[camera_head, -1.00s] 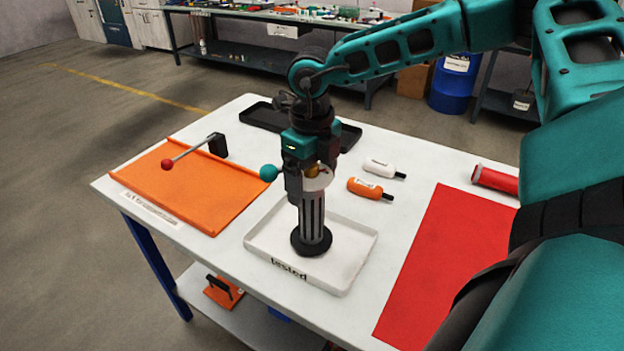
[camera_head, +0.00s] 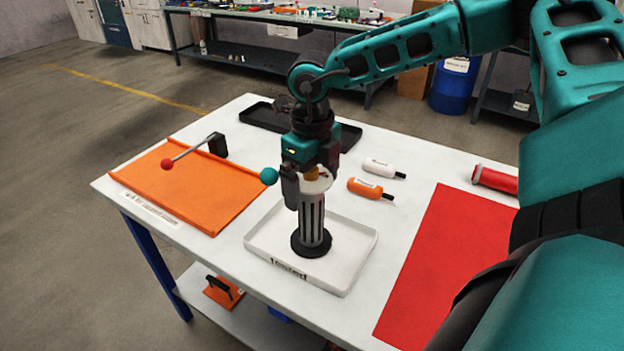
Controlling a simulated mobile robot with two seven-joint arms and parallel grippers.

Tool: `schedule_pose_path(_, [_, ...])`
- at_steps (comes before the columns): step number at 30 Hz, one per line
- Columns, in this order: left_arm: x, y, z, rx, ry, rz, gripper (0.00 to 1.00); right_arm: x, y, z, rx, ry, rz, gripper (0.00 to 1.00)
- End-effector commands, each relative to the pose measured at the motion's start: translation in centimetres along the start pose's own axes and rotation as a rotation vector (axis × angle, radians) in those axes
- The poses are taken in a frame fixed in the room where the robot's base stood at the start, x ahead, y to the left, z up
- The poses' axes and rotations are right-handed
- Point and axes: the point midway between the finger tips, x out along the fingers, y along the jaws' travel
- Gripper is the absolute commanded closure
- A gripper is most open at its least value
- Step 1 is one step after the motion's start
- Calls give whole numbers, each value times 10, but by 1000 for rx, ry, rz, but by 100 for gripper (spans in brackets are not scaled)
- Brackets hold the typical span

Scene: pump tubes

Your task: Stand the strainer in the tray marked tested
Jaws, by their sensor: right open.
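The strainer (camera_head: 311,222) is a grey slotted cylinder with a dark round base and a pale top. It stands upright in the white tray (camera_head: 352,262), whose front wall carries a label. My right gripper (camera_head: 308,186) points down over the strainer's top, with its fingers open around or beside it. The gripper hides part of the strainer's top. My left gripper is not in view.
An orange tray (camera_head: 205,195) with a red-knobbed lever (camera_head: 190,152) is at the left. A black tray (camera_head: 262,117) lies behind. White (camera_head: 382,167) and orange (camera_head: 368,188) bottles, a red mat (camera_head: 450,255) and a red cylinder (camera_head: 494,178) are to the right.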

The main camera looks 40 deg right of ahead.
Motion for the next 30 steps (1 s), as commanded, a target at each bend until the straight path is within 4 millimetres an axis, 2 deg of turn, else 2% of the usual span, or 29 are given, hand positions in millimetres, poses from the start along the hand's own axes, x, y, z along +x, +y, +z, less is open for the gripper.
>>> schedule_pose_path(1, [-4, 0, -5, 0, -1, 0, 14, -5, 0, 0, 1, 0, 0, 0])
schedule_pose_path(5, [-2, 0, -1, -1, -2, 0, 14, -23, 0, 2, 1, -7, -1, 0])
schedule_pose_path(15, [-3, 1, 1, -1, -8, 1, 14, -91, 0, 1, 1, -6, -2, 0])
schedule_pose_path(18, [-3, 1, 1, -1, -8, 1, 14, -106, 0, 1, 0, -4, -2, 0])
schedule_pose_path(24, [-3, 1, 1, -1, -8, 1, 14, -121, 0, 0, 1, -1, 0, 0])
schedule_pose_path(30, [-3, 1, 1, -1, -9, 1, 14, -122, 0, 0, 1, 1, 1, 0])
